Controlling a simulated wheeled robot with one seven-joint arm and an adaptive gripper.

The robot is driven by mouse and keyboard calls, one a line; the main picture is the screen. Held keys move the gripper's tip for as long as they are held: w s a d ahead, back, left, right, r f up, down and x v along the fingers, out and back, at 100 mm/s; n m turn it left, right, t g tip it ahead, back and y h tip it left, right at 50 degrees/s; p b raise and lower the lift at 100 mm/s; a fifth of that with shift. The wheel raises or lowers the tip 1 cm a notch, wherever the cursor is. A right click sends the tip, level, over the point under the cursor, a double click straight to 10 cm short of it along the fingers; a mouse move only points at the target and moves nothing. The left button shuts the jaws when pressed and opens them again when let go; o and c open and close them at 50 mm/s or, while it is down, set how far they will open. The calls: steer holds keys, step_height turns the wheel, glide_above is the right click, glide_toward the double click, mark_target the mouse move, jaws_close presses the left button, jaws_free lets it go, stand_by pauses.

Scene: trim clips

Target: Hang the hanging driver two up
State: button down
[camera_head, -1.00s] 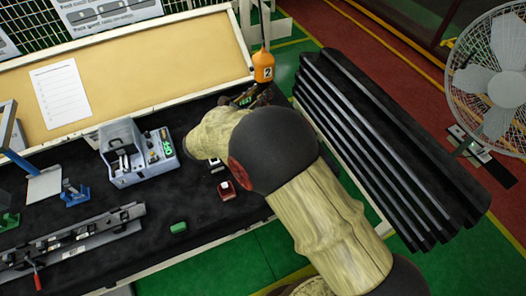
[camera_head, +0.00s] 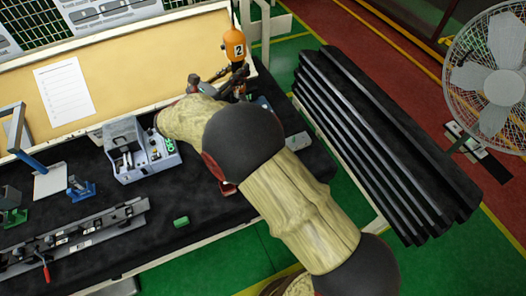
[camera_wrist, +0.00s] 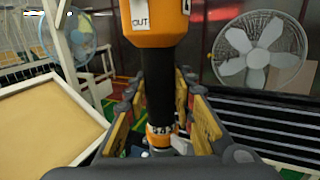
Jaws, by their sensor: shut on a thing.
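The hanging driver two (camera_head: 235,48) is an orange tool with a "2" label, upright near the back right corner of the bench in the head view. My gripper (camera_head: 216,84) is around its dark lower body. In the wrist view the driver's orange upper part (camera_wrist: 153,22) and dark shaft (camera_wrist: 158,90) stand between the two fingers of my gripper (camera_wrist: 163,100). The fingers are shut on it. The driver's top end is cut off in the wrist view. My arm hides part of the bench below.
A grey fixture box (camera_head: 137,155) sits on the black bench, with a green block (camera_head: 181,222) nearer the front. A tan board (camera_head: 135,60) lines the back. Black trim strips (camera_head: 385,150) and a fan (camera_head: 500,85) stand to the right.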

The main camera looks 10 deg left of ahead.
steer(key=shift+a+f, duration=0.1)
stand_by(0.3)
steer(key=c, duration=1.4)
jaws_free()
steer(key=shift+o, duration=0.8)
steer(key=o, duration=0.8)
steer(key=shift+c, duration=0.2)
steer(key=shift+o, duration=0.2)
steer(key=r+p+v, duration=0.1)
steer(key=r+v, duration=0.1)
steer(key=v, duration=0.8)
steer(key=shift+p, duration=0.3)
